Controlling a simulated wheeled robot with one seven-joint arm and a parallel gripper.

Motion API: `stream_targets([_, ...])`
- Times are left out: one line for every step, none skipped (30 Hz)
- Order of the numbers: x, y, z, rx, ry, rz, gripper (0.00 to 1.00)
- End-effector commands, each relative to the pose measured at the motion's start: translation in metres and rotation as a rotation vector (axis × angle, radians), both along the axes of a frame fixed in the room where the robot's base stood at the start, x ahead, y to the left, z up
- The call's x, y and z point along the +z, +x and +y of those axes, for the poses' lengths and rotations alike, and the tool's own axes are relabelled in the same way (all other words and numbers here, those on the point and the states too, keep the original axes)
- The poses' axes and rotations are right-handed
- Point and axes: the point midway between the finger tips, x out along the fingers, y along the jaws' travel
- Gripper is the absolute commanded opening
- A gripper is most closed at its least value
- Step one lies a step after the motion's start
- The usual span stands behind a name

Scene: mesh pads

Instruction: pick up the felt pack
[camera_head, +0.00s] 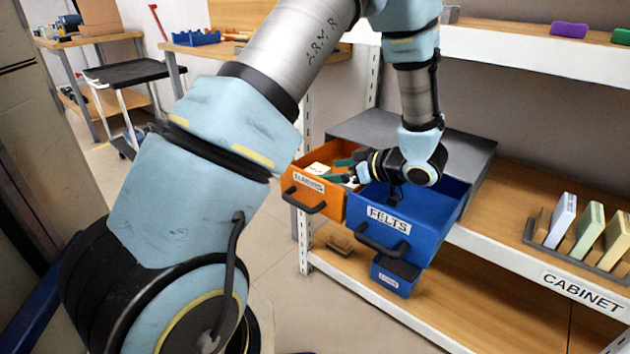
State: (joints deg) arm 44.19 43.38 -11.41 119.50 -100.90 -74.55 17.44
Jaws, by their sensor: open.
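An open blue drawer labelled FELTS (388,219) stands out from a grey cabinet on the shelf. I cannot make out a felt pack inside it; my wrist covers part of its opening. My gripper (338,170) is open, with its green-tipped fingers pointing left above the open orange drawer (313,196), close to the blue drawer's left wall. A small white item (318,168) lies in the orange drawer, left of the fingertips. I see nothing held between the fingers.
A smaller blue bin (394,276) sits below the FELTS drawer. A rack of upright pads (590,235) stands on the shelf at right, above a CABINET label (582,291). A purple block (569,30) lies on the upper shelf. Open floor lies left of the shelving.

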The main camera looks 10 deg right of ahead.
Motion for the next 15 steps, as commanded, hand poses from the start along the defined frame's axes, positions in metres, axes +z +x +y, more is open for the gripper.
stream_targets([-0.005,0.005,0.006,0.004,0.002,0.0,1.0])
stream_targets([-0.008,0.008,0.009,0.003,0.002,0.0,1.0])
stream_targets([-0.011,0.012,0.013,0.004,0.002,0.0,1.0])
stream_targets([-0.012,0.015,0.016,0.004,0.001,0.001,1.0])
stream_targets([-0.014,0.018,0.018,0.002,0.001,0.001,1.0])
stream_targets([-0.015,0.021,0.021,0.001,0.0,0.0,1.0])
stream_targets([-0.016,0.023,0.022,0.001,0.001,0.0,1.0])
stream_targets([-0.017,0.024,0.023,0.001,0.001,0.0,1.0])
stream_targets([-0.017,0.025,0.024,0.001,0.001,0.0,1.0])
stream_targets([-0.017,0.025,0.024,0.0,0.001,-0.001,1.0])
stream_targets([-0.016,0.025,0.024,0.0,0.001,-0.001,1.0])
stream_targets([-0.016,0.025,0.024,0.0,0.001,-0.001,1.0])
stream_targets([-0.016,0.025,0.024,0.0,0.001,-0.001,1.0])
stream_targets([-0.016,0.025,0.024,0.0,0.001,-0.001,1.0])
stream_targets([-0.016,0.025,0.024,0.0,0.001,-0.001,0.97])
